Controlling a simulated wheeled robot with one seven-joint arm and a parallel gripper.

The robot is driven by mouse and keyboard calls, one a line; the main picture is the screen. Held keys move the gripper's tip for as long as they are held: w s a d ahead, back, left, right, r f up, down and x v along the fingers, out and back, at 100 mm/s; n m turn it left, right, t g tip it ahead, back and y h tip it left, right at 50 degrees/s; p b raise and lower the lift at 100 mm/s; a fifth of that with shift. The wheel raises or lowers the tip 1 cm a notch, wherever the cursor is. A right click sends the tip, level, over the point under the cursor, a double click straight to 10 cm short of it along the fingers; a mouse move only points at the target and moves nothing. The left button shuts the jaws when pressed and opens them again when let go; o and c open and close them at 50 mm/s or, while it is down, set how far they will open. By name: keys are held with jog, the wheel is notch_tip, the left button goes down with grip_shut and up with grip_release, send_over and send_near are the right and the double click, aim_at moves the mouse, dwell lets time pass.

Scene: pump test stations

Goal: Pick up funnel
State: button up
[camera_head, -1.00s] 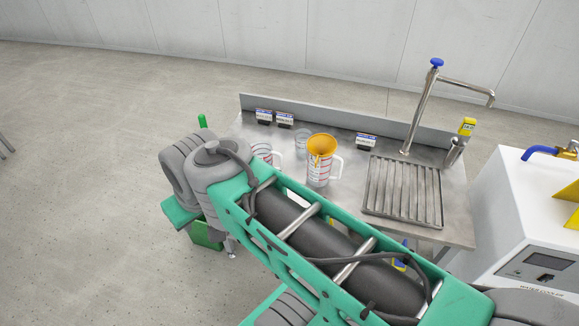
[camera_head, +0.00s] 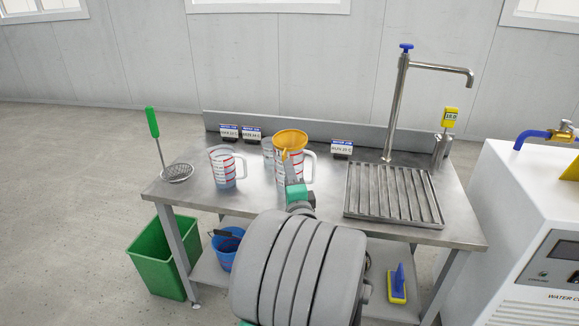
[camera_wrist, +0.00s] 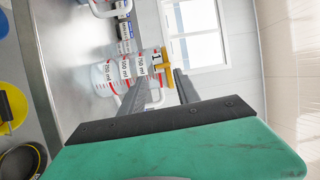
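The funnel (camera_head: 290,137) is orange-yellow and sits mouth up in the top of a clear measuring jug with red marks (camera_head: 308,172) on the steel table. In the wrist view, turned sideways, the funnel (camera_wrist: 166,56) shows beyond the fingertips, on the jug (camera_wrist: 125,74). I cannot tell whether a finger touches the funnel.
A second jug (camera_head: 224,168) stands left of it, and another clear vessel (camera_head: 268,151) is close behind. A green-handled strainer (camera_head: 177,172) is at the left edge. A ribbed drain tray (camera_head: 394,194) and tall tap (camera_head: 397,105) are at the right. Several small labels line the back.

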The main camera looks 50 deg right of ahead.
aim_at(285, 156)
jog(key=x, duration=0.7)
jog(key=shift+d+r+p, duration=0.15)
jog(key=shift+r+p, duration=0.15)
jog(key=shift+p, duration=0.1)
jog(key=shift+s, duration=0.1)
grip_shut()
